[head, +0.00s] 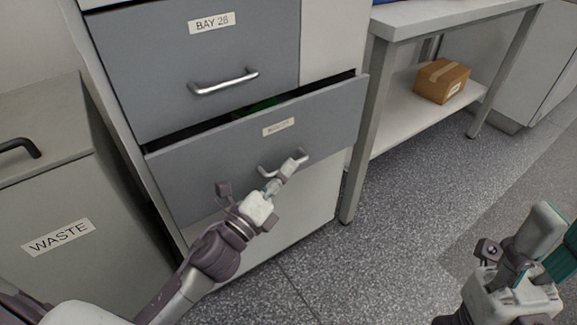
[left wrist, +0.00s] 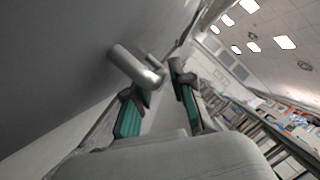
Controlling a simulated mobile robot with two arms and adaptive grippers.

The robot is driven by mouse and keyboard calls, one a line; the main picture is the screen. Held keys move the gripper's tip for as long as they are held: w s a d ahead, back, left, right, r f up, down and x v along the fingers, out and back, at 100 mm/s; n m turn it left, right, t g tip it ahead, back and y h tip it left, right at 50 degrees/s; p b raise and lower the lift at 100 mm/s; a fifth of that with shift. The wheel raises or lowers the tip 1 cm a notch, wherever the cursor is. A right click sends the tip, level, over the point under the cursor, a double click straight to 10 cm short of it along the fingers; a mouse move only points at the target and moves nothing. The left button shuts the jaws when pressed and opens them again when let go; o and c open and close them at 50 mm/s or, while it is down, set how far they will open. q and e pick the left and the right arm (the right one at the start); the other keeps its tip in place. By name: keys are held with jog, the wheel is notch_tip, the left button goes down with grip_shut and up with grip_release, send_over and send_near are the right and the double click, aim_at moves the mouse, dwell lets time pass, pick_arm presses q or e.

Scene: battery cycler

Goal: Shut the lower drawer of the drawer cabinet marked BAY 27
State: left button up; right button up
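The grey lower drawer (head: 240,152) of the cabinet stands partly pulled out, with a dark gap above its front and something green inside. Its small label (head: 279,127) is too blurred to read. My left gripper (head: 291,168) is at the right part of the drawer's metal handle (head: 266,172). In the left wrist view the handle (left wrist: 138,68) lies at the fingertips of the left gripper (left wrist: 160,88), whose fingers are apart; firm contact is not clear. My right gripper (head: 520,255) is at the lower right, away from the cabinet, partly cut off by the frame.
The closed upper drawer (head: 150,60) has a label that looks like BAY 28 or 26. A WASTE bin (head: 80,200) stands at the left. A bench (head: 395,28) with a cardboard box (head: 441,81) on its lower shelf stands at the right. Speckled floor (head: 400,220) is clear.

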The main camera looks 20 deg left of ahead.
pick_arm(q)
jog(key=shift+x, duration=0.75)
grip_shut()
jog(key=shift+a, duration=0.1)
